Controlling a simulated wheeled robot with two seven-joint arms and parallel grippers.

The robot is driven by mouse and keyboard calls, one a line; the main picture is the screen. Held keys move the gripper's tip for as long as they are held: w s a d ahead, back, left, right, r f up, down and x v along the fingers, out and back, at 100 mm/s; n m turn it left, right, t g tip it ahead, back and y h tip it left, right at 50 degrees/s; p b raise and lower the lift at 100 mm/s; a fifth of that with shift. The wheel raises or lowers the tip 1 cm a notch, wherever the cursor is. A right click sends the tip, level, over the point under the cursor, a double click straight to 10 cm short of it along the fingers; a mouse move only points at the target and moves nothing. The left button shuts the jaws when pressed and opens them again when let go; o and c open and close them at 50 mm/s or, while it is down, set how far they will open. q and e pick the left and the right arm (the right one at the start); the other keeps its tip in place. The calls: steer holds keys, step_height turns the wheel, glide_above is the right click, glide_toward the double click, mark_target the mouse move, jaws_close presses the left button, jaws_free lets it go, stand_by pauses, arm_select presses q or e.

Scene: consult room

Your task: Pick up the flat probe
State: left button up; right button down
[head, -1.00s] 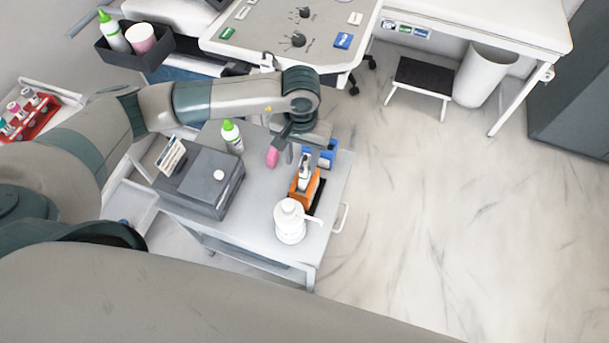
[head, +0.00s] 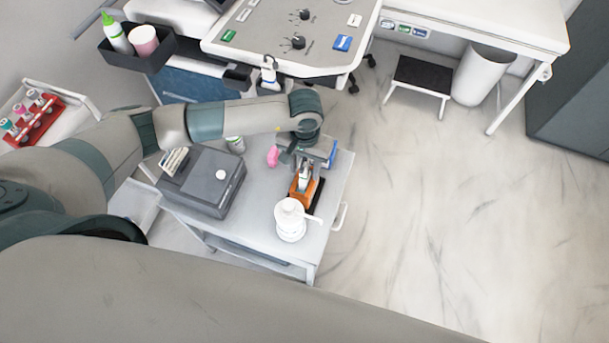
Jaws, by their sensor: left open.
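A white and grey probe-like piece (head: 304,179) stands in an orange holder (head: 296,192) on the grey cart (head: 255,215); I cannot tell for sure that it is the flat probe. My left gripper (head: 303,162) is open, pointing down over the cart just behind the orange holder. Its jaws are small and partly hidden by the wrist, so I cannot tell whether they touch anything. Another white probe-like piece (head: 268,72) hangs at the front edge of the console. My right gripper is not in view.
A white pump bottle (head: 290,221) stands in front of the holder. A dark grey box (head: 210,181) is on the cart's left, a pink item (head: 273,156) beside the gripper and a blue box (head: 332,154) to its right.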

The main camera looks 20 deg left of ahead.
mark_target(305, 160)
arm_select(q)
steer(key=c, duration=1)
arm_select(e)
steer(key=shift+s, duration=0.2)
arm_select(q)
steer(key=shift+r, duration=0.2)
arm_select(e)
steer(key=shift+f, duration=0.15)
